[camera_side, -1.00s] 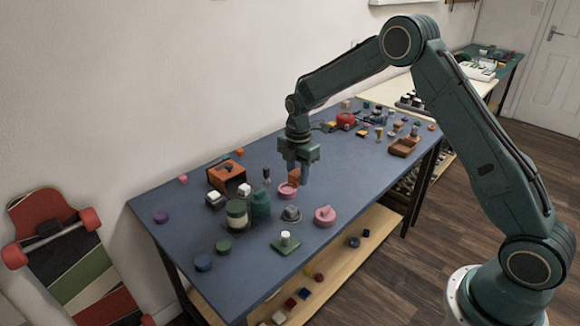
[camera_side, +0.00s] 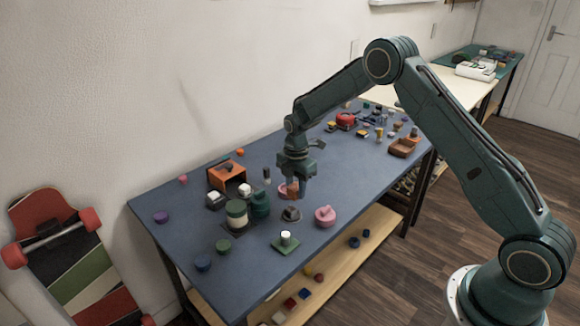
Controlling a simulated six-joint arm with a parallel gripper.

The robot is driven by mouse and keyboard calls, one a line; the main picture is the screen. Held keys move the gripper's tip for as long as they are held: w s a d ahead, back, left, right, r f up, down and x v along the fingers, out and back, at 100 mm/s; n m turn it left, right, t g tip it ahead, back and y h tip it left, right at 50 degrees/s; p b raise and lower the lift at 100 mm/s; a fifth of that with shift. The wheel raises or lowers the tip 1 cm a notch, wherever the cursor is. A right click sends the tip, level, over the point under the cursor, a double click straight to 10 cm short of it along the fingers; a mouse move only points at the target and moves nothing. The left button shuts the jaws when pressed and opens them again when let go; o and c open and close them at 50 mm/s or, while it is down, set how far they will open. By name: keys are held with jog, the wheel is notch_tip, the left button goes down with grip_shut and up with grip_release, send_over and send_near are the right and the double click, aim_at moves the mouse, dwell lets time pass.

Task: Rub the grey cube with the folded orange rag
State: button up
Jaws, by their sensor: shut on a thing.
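My gripper (camera_side: 294,190) points down above the front middle of the blue bench top. It is shut on a small orange piece (camera_side: 293,188), which looks like the folded rag. The fingers partly hide the rag. A small grey piece (camera_side: 291,213) on a wider base sits just in front of and below the gripper; it may be the grey cube, but its shape is too small to be sure. I see a narrow gap between it and the fingertips.
A pink dish (camera_side: 283,190) is beside the fingers. A pink lidded piece (camera_side: 325,216) stands to the right, a green plate with a white peg (camera_side: 286,241) in front. Bare blue surface (camera_side: 255,250) lies front left.

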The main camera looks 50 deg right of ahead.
aim_at(292, 198)
notch_tip(292, 198, down, 4)
jog(key=shift+r, duration=0.15)
jog(key=shift+a+r, duration=0.1)
jog(key=shift+a, duration=0.25)
jog(key=shift+a+f, duration=0.2)
jog(key=shift+a, duration=1.4)
jog(key=shift+d+r, duration=0.15)
jog(key=shift+d, duration=1.9)
jog(key=shift+a+r, duration=0.1)
jog(key=shift+r, duration=3.85)
